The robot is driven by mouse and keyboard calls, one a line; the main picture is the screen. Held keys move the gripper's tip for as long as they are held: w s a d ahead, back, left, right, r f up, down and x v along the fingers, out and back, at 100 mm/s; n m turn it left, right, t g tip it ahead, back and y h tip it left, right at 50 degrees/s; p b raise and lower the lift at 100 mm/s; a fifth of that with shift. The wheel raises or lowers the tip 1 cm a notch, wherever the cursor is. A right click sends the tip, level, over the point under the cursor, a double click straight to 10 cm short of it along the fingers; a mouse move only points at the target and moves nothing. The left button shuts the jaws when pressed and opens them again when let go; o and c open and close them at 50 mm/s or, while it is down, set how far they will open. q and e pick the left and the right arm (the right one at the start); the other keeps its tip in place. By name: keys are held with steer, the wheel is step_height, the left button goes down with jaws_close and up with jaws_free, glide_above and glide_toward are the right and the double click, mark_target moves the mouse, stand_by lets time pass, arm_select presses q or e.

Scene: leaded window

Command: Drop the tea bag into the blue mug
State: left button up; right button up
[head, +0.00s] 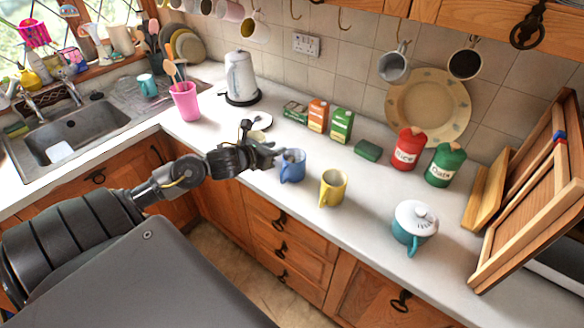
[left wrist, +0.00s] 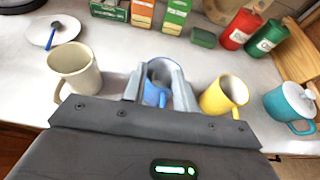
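The blue mug (head: 292,168) stands upright on the white counter, left of a yellow mug (head: 333,188). My left gripper (head: 272,152) is just left of the blue mug's rim in the head view. In the left wrist view, the fingers of the left gripper (left wrist: 158,88) are apart, with the blue mug (left wrist: 155,92) showing beyond and between them. I cannot see anything held between them. I cannot make out a tea bag in either view, and the inside of the blue mug is mostly hidden. My right gripper is not in view.
A cream mug (left wrist: 75,68) stands left of the fingers in the wrist view. Tea boxes (head: 318,114), a green tin (head: 367,150), red and green canisters (head: 408,149) stand behind. A teal lidded pot (head: 414,225) is to the right. A white dish (left wrist: 53,32) with a spoon lies left.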

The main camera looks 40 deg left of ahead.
arm_select(q)
steer(key=shift+b+v, duration=0.5)
steer(key=shift+v, duration=2.05)
steer(key=shift+f, duration=0.1)
